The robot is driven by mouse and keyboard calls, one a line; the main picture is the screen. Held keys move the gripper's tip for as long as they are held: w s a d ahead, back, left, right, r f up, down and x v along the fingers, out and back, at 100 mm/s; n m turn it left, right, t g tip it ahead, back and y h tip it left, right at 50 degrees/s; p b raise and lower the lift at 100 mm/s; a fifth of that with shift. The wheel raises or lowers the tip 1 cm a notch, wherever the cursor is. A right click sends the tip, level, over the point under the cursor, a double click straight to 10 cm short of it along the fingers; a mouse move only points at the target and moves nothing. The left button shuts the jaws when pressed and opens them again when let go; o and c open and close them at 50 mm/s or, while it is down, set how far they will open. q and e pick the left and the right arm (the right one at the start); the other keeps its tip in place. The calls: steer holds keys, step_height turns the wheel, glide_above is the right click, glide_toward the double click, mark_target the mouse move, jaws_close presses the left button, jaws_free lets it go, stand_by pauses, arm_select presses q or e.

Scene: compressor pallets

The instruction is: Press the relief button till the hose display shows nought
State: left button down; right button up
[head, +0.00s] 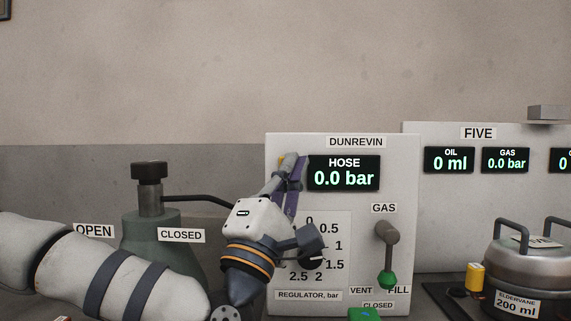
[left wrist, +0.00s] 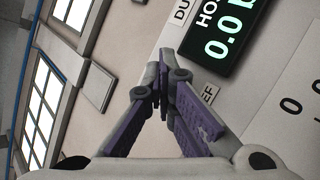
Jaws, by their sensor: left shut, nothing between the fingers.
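The hose display (head: 343,173) on the white DUNREVIN panel (head: 400,160) reads 0.0 bar. In the left wrist view the display (left wrist: 228,30) is partly cut off and shows 0.0. My left gripper (head: 289,168) is shut and empty, its fingertips up at the panel just left of the display. A small yellow part (head: 282,160) shows beside the fingers. The relief button itself is not clearly seen. In the left wrist view, the closed purple-grey fingers (left wrist: 161,75) cover part of a label ending in "EF" (left wrist: 209,94). I cannot tell whether they touch the button. My right gripper is not in view.
Below the display are a regulator dial (head: 335,240), partly behind my gripper, and a gas lever (head: 387,250) with a green tip. A green cylinder (head: 150,225) with a black knob stands left. A metal vessel (head: 525,265) stands right, before the FIVE panel (head: 430,210).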

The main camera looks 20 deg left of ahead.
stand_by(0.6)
arm_select(q)
steer(key=shift+s+d, duration=0.2)
steer(key=shift+s, duration=0.65)
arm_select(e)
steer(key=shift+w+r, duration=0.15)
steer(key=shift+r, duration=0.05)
arm_select(q)
steer(key=s, duration=0.1)
steer(key=s+d+p, duration=0.1)
steer(key=s, duration=0.3)
steer(key=shift+d, duration=0.25)
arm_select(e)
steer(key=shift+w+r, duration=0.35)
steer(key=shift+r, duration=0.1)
arm_select(q)
steer(key=shift+w, duration=0.1)
